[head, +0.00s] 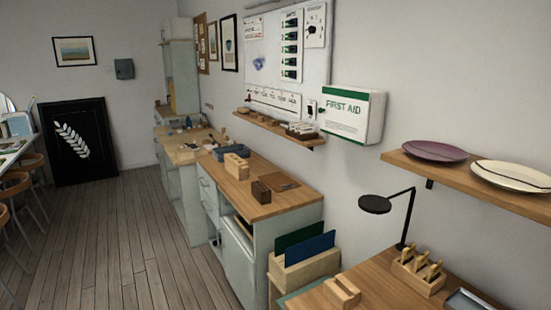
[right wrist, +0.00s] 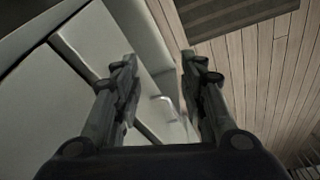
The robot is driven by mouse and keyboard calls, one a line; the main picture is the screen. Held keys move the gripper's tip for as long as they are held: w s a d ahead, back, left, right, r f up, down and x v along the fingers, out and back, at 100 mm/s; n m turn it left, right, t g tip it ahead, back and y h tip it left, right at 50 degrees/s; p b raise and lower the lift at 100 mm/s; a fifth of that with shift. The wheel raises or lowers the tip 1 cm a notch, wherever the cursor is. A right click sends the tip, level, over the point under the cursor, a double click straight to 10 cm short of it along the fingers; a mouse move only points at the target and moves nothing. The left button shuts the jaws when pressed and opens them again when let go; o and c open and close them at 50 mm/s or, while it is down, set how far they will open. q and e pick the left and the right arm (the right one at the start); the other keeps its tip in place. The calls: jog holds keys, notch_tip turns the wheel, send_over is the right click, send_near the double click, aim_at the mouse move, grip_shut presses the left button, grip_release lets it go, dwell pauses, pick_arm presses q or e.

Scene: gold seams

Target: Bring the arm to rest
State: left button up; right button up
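My right gripper (right wrist: 158,62) shows in the right wrist view. Its two dark fingers stand apart, with nothing between them. Behind the fingers are pale grey-white panels and, to the right, wooden floor planks. No part of either arm shows in the head view. My left gripper is not in any view.
In the head view a wooden-topped cabinet (head: 262,206) runs along the right wall. A desk (head: 380,292) with a black lamp (head: 375,204) stands at the lower right, below a shelf (head: 500,194) with plates. The plank floor (head: 120,240) is clear at the left middle.

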jog(key=s+d+f+g, duration=0.1)
jog(key=s+f, duration=0.3)
jog(key=f, duration=0.5)
jog(key=s+f, duration=0.3)
jog(key=f, duration=0.6)
jog(key=s+d+f, duration=0.2)
jog(key=s+f, duration=0.7)
jog(key=s, duration=0.4)
jog(key=shift+d+f+g, duration=0.2)
jog(key=shift+f+g, duration=0.05)
jog(key=shift+g, duration=0.15)
jog(key=shift+c, duration=0.7)
jog(key=shift+s, duration=0.15)
